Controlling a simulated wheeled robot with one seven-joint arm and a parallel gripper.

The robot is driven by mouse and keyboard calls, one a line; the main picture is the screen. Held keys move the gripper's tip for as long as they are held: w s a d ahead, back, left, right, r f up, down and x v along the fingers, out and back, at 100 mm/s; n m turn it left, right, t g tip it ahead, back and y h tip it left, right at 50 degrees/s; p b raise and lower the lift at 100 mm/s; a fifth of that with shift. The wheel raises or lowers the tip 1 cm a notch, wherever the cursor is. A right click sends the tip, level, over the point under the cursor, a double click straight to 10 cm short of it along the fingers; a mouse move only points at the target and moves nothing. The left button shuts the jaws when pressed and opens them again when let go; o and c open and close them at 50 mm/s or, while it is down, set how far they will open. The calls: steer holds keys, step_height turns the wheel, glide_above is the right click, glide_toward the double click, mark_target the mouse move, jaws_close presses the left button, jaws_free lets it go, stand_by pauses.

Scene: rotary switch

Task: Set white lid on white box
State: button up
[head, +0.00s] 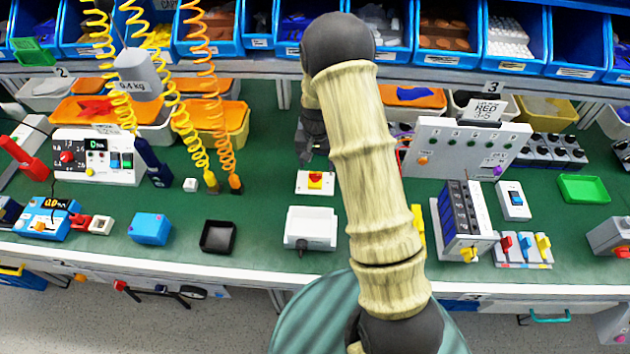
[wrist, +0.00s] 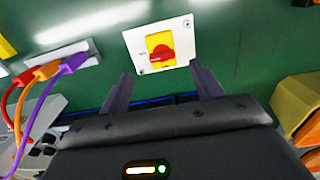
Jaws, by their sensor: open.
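A white box (head: 310,222) stands near the table's front edge, with a dark knob or cable end at its front. I cannot make out a separate white lid, or whether one lies on the box. My gripper (head: 312,150) hangs over the table behind the box, partly hidden by my arm. In the wrist view my gripper (wrist: 160,78) is open and empty, its two fingers apart. Just beyond the fingertips is a white plate with a red knob on yellow, a rotary switch (wrist: 160,48), which also shows in the head view (head: 304,182).
A black tray (head: 218,237) and a blue box (head: 151,229) stand left of the white box. A grey panel (head: 465,145) and a module rack (head: 467,220) stand to the right. Coiled cords (head: 222,90) hang at the left.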

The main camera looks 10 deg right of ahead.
mark_target(315, 175)
steer(key=shift+f, duration=1)
steer(key=shift+a+f+p, duration=0.15)
steer(key=shift+f+p, duration=0.8)
steer(key=shift+f, duration=1.65)
steer(key=shift+c, duration=0.4)
steer(key=c, duration=1.1)
